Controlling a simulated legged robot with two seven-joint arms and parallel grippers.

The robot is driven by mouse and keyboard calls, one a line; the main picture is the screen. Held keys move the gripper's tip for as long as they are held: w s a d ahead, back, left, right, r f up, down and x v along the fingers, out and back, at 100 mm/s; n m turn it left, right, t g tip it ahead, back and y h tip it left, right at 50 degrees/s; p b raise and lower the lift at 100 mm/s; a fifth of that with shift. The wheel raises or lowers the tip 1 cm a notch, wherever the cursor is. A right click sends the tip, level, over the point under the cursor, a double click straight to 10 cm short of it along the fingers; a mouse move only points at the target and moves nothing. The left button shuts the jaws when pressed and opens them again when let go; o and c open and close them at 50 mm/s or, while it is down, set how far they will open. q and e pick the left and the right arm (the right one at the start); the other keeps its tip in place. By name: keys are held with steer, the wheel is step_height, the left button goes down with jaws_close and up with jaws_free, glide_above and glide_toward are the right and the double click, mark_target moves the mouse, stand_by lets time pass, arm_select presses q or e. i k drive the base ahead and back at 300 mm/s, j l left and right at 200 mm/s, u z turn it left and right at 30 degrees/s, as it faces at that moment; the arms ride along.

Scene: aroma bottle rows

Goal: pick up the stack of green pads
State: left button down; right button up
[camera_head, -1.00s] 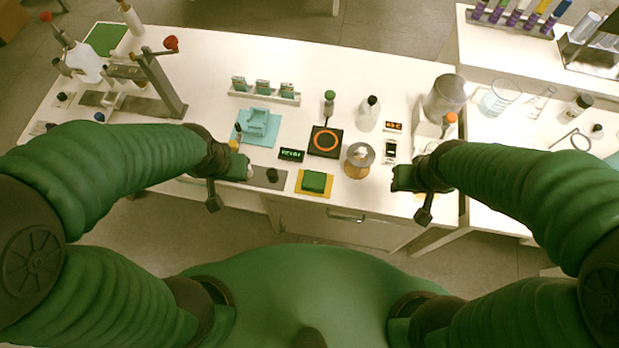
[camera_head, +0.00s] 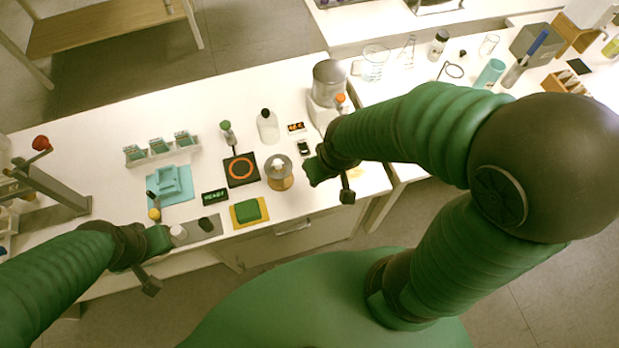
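The stack of green pads (camera_head: 249,209) sits on a yellow mat (camera_head: 237,223) near the front edge of the white table. It looks like a low green block; single layers cannot be made out. My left gripper (camera_head: 165,238) is left of the stack at the table's front edge, close to a small white item (camera_head: 178,232). My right gripper (camera_head: 312,174) is right of the stack, beyond the amber-based round vessel. Both grippers are apart from the pads. Their fingers are too small and dark to show whether they are open or shut.
Behind the pads are a black plate with an orange ring (camera_head: 241,170), a READY display (camera_head: 215,196) and the amber-based vessel (camera_head: 279,174). A grey strip with a dark knob (camera_head: 206,224) lies to the left. A teal tray (camera_head: 169,184) stands further left. The table's back left is clear.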

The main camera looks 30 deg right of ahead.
mark_target(248, 211)
steer(key=j+z, duration=0.2)
steer(key=z, duration=0.3)
steer(key=j+z, duration=0.15)
steer(key=z, duration=0.3)
steer(key=j+z, duration=0.15)
steer(key=z, duration=0.35)
steer(key=k+j+z, duration=0.1)
steer(key=z, duration=0.4)
steer(key=k+j, duration=0.2)
